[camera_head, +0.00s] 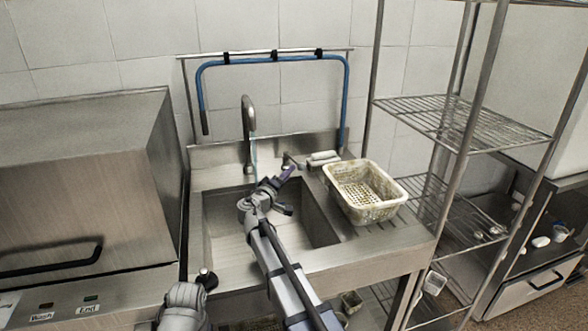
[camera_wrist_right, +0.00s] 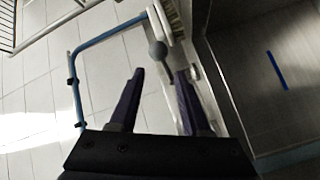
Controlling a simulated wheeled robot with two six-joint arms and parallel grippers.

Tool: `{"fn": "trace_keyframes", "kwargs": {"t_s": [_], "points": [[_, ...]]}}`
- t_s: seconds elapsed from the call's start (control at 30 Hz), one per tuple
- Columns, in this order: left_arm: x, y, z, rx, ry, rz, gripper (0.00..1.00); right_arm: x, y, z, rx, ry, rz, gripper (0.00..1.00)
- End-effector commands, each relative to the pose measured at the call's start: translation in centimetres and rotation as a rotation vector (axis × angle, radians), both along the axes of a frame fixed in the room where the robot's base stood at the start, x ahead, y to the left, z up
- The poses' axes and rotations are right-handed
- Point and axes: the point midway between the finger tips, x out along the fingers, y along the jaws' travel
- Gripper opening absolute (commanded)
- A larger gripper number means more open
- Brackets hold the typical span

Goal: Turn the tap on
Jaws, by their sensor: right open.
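The tap's tall curved metal spout (camera_head: 248,118) stands at the back of the steel sink (camera_head: 335,262). A thin pale blue line shows near the spout; I cannot tell if it is water. My right gripper (camera_head: 288,172) is over the sink's back part, right of the spout, with its purple fingers toward the back rim. In the right wrist view its fingers (camera_wrist_right: 160,78) are apart. A grey round knob on a stem (camera_wrist_right: 157,50) shows ahead of the gap between them, perhaps the tap's handle. I cannot tell whether a finger touches it.
A pale perforated basket (camera_head: 364,190) stands on the drainboard right of the sink, with a small white item (camera_head: 323,157) behind it. A blue hose (camera_head: 275,59) hangs on a wall rail. A steel machine (camera_head: 85,190) is at left, wire shelves (camera_head: 465,122) at right.

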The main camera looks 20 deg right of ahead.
Motion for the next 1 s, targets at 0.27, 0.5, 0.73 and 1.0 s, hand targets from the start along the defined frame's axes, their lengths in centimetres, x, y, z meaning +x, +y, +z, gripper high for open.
{"fn": "trace_keyframes", "kwargs": {"t_s": [0.27, 0.5, 0.73, 1.0], "points": [[0.0, 0.0, 4.6, 0.0, 0.0, 0.0, 0.5, -3.7, 8.1, 2.7, -0.137, 0.28, 0.035, 0.15], [0.0, 0.0, 4.5, 0.0, 0.0, 0.0, 0.5, -3.7, 8.6, 2.2, -0.156, 0.317, 0.037, 0.0], [0.0, 0.0, 3.9, 0.0, 0.0, 0.0, 0.5, -1.4, 6.2, 1.7, -0.154, 0.315, 0.034, 0.0], [0.0, 0.0, 3.2, 0.0, 0.0, 0.0, 0.5, 2.4, 2.2, 1.0, -0.155, 0.314, 0.036, 0.0]]}}
